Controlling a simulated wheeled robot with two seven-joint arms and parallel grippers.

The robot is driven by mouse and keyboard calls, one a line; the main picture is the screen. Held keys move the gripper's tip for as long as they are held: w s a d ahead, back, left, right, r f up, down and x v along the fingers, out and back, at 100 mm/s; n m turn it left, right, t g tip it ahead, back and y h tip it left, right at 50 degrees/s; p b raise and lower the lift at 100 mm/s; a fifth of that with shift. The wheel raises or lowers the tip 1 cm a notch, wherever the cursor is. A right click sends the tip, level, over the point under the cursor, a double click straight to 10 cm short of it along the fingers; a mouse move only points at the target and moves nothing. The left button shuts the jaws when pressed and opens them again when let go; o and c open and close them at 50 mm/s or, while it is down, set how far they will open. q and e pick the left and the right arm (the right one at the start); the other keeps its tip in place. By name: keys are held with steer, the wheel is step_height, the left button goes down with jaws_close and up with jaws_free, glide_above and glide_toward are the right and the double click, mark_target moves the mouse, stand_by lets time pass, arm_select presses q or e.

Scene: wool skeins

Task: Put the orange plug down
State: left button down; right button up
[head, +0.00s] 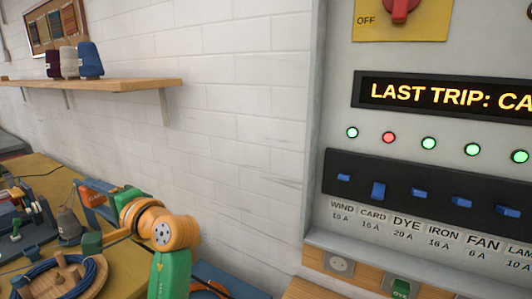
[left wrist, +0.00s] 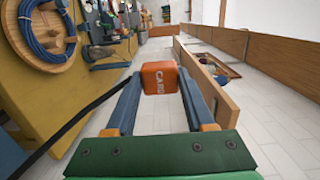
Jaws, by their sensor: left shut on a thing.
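The orange plug (left wrist: 160,78), marked with letters that look like "CARD", sits between the blue fingers of my left gripper (left wrist: 162,92) in the left wrist view. The gripper is shut on it and holds it out in front, over a pale floor far below. In the head view my left gripper (head: 90,196) is at the lower left, above the yellow table. My right gripper is in neither view.
A yellow table (head: 30,170) holds a wooden reel with blue cable (head: 55,278). A grey panel (head: 340,110) with switches and lights stands right. Below it are a pale socket (head: 339,265) and a green plug (head: 400,287). A wall shelf (head: 120,85) carries yarn cones.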

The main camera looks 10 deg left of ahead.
arm_select(q)
steer(key=s+d+f+m+t+h, duration=0.1)
steer(key=d+f+m+t+h, duration=0.6)
steer(key=d+f, duration=0.7)
steer(key=s+d+f+m+t+h, duration=0.1)
steer(key=s+d+t, duration=0.3)
steer(key=s+d, duration=0.6)
steer(key=shift+s+d+f+m+h, duration=0.35)
steer(key=shift+d+f+m, duration=0.3)
steer(key=shift+f, duration=0.25)
